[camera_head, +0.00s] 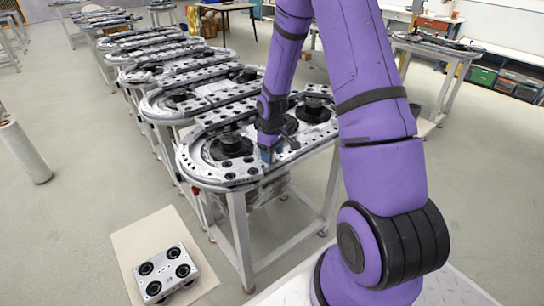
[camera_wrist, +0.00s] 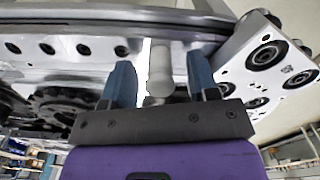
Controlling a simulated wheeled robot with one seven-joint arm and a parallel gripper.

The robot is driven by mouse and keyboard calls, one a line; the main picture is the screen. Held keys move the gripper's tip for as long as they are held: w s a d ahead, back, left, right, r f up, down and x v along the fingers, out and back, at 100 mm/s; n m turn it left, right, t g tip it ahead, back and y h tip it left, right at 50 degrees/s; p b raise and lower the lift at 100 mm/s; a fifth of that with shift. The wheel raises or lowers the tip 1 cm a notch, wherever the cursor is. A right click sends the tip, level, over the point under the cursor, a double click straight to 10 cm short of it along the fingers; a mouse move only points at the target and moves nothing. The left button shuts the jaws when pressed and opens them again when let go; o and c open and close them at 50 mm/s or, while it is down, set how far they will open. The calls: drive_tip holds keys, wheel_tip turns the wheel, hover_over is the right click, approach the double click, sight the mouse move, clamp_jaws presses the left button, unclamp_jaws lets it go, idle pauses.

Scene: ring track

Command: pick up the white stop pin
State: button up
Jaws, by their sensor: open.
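The white stop pin (camera_wrist: 160,72) is a short, pale cylinder with a wider rounded end in the wrist view. It stands between the two blue fingers of my gripper (camera_wrist: 160,82). Gaps show on both sides of the pin, so the fingers are open around it and not pressed on it. In the head view my gripper (camera_head: 267,155) is low at the near ring track (camera_head: 205,172). The pin is hidden there by the gripper and arm.
A carriage plate with black rollers (camera_wrist: 265,62) is close right of the fingers. More ring tracks (camera_head: 160,72) stand in a row behind. A beige board (camera_head: 128,240) with another roller carriage (camera_head: 166,272) lies on the floor, and a grey roll (camera_head: 22,150) stands at the left.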

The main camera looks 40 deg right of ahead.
drive_tip(key=shift+f, duration=0.5)
drive_tip(key=c, duration=1)
drive_tip(key=shift+r, duration=0.2)
